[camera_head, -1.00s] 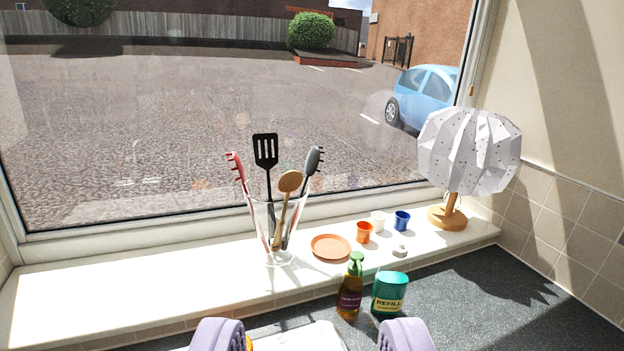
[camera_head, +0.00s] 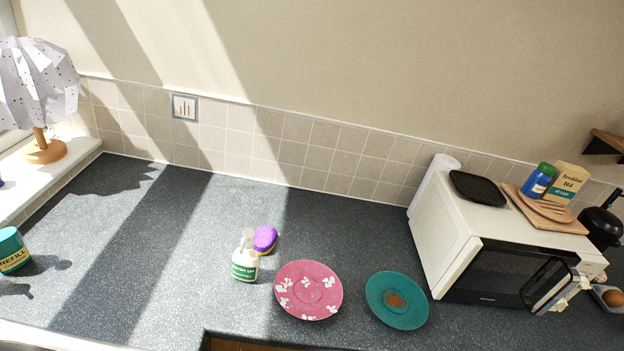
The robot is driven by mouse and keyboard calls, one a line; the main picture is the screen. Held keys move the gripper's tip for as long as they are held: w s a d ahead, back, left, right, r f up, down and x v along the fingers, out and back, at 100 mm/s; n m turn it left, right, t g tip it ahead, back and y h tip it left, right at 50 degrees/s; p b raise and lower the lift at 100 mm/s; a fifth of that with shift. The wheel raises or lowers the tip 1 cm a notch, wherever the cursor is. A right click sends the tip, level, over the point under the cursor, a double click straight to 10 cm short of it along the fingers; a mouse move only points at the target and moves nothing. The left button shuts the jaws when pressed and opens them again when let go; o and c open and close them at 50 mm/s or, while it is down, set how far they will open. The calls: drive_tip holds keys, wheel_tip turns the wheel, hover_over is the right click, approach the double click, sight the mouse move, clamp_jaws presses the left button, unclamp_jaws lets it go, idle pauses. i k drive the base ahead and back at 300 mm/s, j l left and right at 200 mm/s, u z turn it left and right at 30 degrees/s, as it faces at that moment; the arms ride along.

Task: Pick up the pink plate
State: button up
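My gripper does not show in the current view.
A white microwave (camera_head: 455,246) with items on top stands at the right. A teal refill tub (camera_head: 12,250) is far left. The left counter (camera_head: 130,260) is mostly clear.

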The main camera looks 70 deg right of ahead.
sight(307, 290)
drive_tip(key=k+j+z, duration=0.15)
drive_tip(key=z, duration=1.45)
